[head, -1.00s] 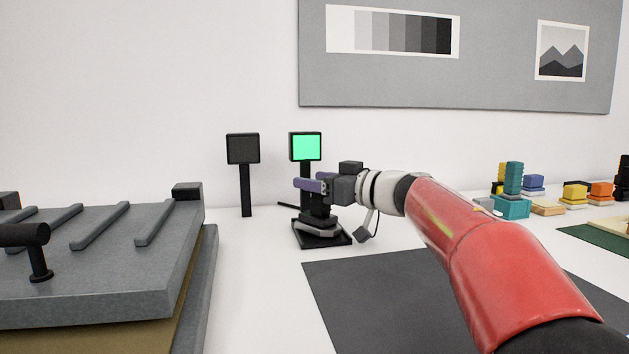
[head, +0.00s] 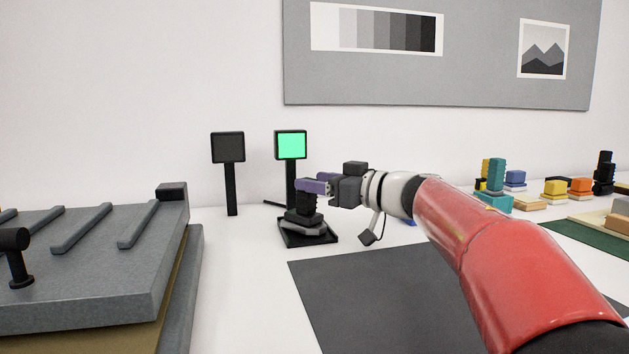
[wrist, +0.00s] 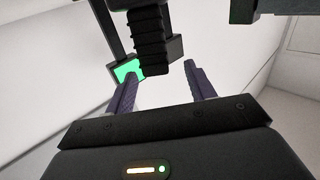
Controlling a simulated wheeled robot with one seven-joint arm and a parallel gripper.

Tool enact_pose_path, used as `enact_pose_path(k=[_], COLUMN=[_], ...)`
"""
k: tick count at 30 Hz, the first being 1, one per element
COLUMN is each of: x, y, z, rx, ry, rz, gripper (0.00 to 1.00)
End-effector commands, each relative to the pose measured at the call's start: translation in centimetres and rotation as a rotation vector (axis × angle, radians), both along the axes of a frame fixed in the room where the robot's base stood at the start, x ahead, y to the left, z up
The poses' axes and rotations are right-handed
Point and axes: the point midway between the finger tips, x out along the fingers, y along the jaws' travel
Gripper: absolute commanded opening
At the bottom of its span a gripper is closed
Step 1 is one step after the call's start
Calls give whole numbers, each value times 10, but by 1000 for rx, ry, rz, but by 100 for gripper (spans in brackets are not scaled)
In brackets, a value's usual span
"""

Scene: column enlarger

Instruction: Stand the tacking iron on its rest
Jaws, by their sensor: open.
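The tacking iron (head: 304,217) stands on a black tray-like rest (head: 322,240), its ribbed dark handle pointing up and its grey sole low in the rest. My gripper (head: 312,186) is at the handle's top, coming from the right with purple fingers. In the wrist view the fingers (wrist: 160,85) are spread apart, and the ribbed handle (wrist: 150,42) lies beyond their tips with a clear gap; nothing is held. The fingers hide part of the handle's top in the head view.
Behind the rest stands a post with a green-lit square (head: 291,145); a similar dark one (head: 228,147) is to its left. A grey slab-topped press (head: 90,260) fills the left. A dark mat (head: 400,290) lies in front, and colored blocks (head: 495,180) stand at right.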

Motion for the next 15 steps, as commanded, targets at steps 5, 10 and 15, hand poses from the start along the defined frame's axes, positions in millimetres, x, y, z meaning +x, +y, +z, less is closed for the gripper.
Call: enact_pose_path(k=[5,10,15], x=[-4,-8,-12], y=[-6,-12,-18], z=[1,1,1], rx=[0,-1,-1], ry=[-1,-1,-1], rz=[-1,-1,-2], gripper=[54,54,54])
